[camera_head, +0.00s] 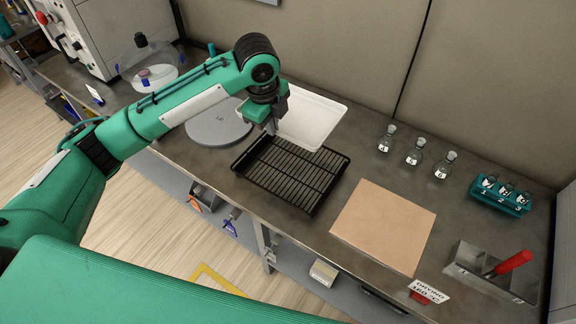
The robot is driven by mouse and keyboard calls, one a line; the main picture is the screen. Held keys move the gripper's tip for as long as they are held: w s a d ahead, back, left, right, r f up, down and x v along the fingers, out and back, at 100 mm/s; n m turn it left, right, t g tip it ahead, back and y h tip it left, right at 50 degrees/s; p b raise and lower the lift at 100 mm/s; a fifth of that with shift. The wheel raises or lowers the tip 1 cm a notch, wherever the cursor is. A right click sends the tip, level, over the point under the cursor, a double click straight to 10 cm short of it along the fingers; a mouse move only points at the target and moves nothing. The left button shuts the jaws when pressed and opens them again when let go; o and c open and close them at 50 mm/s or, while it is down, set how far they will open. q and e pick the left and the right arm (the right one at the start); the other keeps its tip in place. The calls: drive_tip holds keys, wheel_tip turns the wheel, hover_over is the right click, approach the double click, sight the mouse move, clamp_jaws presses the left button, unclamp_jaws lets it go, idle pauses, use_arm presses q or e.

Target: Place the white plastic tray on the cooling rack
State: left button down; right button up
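The white plastic tray (315,119) is a shallow rectangle at the back edge of the cooling rack, partly hidden behind my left arm's wrist. My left gripper (271,127) is at the tray's left edge and appears shut on it. The tray seems held up off the bench, overlapping the rack's far edge in the picture; its exact height is hard to tell. The cooling rack (290,174) is a black wire grid on the bench, in front of the tray, with its bars bare. My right gripper is not in view.
A grey round plate (217,127) lies left of the rack, and a glass vessel (150,67) stands farther left. A tan board (384,226) lies to the right. Several flasks (414,153), a teal vial rack (500,196) and a metal holder (490,272) stand farther right.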

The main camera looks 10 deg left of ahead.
sight(276, 181)
use_arm(q)
wheel_tip(276, 181, down, 20)
drive_tip(key=p, duration=0.3)
drive_tip(key=shift+r+p, duration=0.15)
drive_tip(key=shift+p, duration=0.15)
drive_tip(key=c, duration=2.1)
unclamp_jaws()
drive_tip(key=shift+f, duration=0.2)
drive_tip(key=o, duration=0.4)
drive_tip(key=shift+r, duration=0.1)
drive_tip(key=r, duration=0.4)
drive_tip(key=s+r+b, duration=0.1)
drive_tip(key=r, duration=0.3)
drive_tip(key=s+r+b, duration=0.1)
drive_tip(key=r, duration=0.3)
drive_tip(key=shift+a, duration=0.35)
